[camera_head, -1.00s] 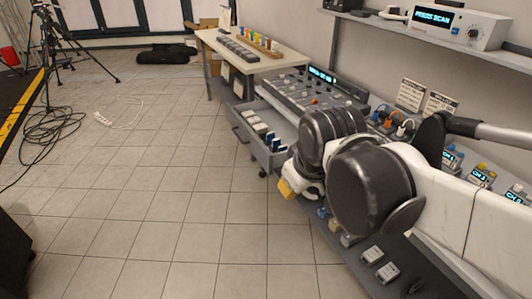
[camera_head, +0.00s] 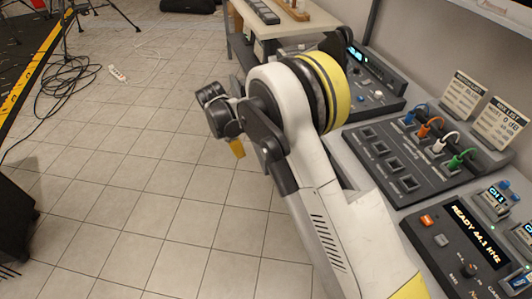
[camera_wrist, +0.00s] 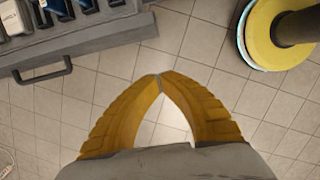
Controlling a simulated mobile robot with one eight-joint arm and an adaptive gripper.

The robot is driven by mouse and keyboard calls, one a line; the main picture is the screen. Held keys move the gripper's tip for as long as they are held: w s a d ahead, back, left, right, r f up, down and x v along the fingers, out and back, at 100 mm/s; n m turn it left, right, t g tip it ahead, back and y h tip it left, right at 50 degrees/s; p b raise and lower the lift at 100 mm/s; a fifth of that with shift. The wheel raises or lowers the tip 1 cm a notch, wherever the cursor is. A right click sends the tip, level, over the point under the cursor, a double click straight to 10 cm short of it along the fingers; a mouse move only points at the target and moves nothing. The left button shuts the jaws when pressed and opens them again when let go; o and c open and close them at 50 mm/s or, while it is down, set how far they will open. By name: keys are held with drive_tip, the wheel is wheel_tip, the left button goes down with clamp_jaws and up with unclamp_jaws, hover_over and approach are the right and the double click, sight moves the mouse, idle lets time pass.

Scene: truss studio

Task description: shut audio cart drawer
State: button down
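The audio cart drawer (camera_wrist: 95,40) shows at the upper left of the wrist view. It is grey, with white and dark blue items in it. Its dark bar handle (camera_wrist: 42,74) lies along its front, left of my fingertips. My gripper (camera_wrist: 160,77) has yellow fingers whose tips meet with nothing between them, below and right of the drawer front and apart from it in the picture. In the head view a yellow finger of my gripper (camera_head: 237,149) shows over the floor, and my arm hides the drawer. The mixer (camera_head: 378,98) on the cart top shows behind my arm.
A patch panel (camera_head: 395,165) with coloured plugs and a display console (camera_head: 465,240) line the bench at right. A worktable (camera_head: 275,27) stands at the back.

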drive_tip(key=w+d+f+b, duration=0.1)
drive_tip(key=d+f+b, duration=0.5)
drive_tip(key=f, duration=0.4)
drive_tip(key=shift+w, duration=0.4)
